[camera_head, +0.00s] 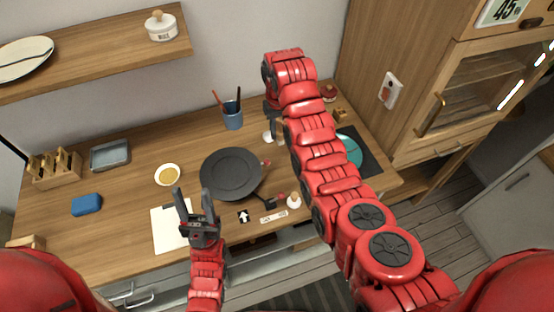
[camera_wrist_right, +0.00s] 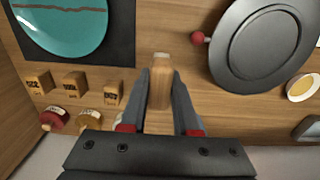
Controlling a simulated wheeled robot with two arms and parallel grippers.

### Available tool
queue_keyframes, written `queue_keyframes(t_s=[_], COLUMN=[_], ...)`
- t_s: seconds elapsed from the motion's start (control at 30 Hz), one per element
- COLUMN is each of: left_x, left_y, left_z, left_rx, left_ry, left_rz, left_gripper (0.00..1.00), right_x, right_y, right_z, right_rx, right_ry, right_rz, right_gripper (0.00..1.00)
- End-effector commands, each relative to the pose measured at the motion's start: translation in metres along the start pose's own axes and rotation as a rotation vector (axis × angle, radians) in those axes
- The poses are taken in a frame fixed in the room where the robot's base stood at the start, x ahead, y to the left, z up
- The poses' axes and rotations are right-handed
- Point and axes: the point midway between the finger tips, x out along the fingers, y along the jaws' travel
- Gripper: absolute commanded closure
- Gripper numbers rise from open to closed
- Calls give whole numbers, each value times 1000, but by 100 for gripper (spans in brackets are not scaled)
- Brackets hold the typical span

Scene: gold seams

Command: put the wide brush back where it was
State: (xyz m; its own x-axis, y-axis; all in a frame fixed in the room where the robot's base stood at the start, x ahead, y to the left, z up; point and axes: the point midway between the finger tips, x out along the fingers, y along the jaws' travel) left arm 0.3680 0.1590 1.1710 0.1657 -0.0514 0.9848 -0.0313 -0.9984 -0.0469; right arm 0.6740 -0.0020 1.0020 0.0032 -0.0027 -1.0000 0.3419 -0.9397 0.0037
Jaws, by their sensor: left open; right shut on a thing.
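My right gripper (camera_wrist_right: 160,95) is shut on the wide brush (camera_wrist_right: 160,75), of which the right wrist view shows a pale wooden handle end between the fingers. Its bristles cannot be made out. In the head view my right gripper (camera_head: 274,128) is near the back of the table, right of the blue cup, partly hidden by my arm. The blue cup (camera_head: 233,120) holds several thin red and dark sticks. My left gripper (camera_head: 193,192) is open and empty above the white sheet (camera_head: 166,228) at the front.
A dark plate (camera_head: 231,174) lies mid-table, with a small bowl of gold (camera_head: 167,175) to its left. A teal plate (camera_wrist_right: 62,22) rests on a dark mat at the right. Small labelled wooden blocks (camera_wrist_right: 75,84) and red and yellow jars (camera_wrist_right: 54,117) stand close behind it.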

Motion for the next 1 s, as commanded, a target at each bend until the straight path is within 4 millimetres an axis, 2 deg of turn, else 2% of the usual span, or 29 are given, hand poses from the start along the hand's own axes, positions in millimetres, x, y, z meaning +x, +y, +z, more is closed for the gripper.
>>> queue_keyframes(t_s=[0.07,0.3,0.7,0.87,1.0], left_x=[4,27,33,24,22], left_y=[0,-1,-2,-1,-1], left_z=[-1,-5,-6,-4,-4], left_rx=[0,0,0,0,0], left_ry=[0,0,0,0,0], left_rz=[0,0,0,0,0], left_gripper=[50,50,50,50,50], right_x=[3,47,71,90,97], right_y=[-9,-11,-10,-10,-10], right_z=[-2,1,0,-1,-1], right_rx=[-2,1,1,0,0], right_ry=[-3,-11,-7,-8,-5], right_rz=[-2,-3,-2,-2,-2], right_gripper=[100,100,100,100,100])
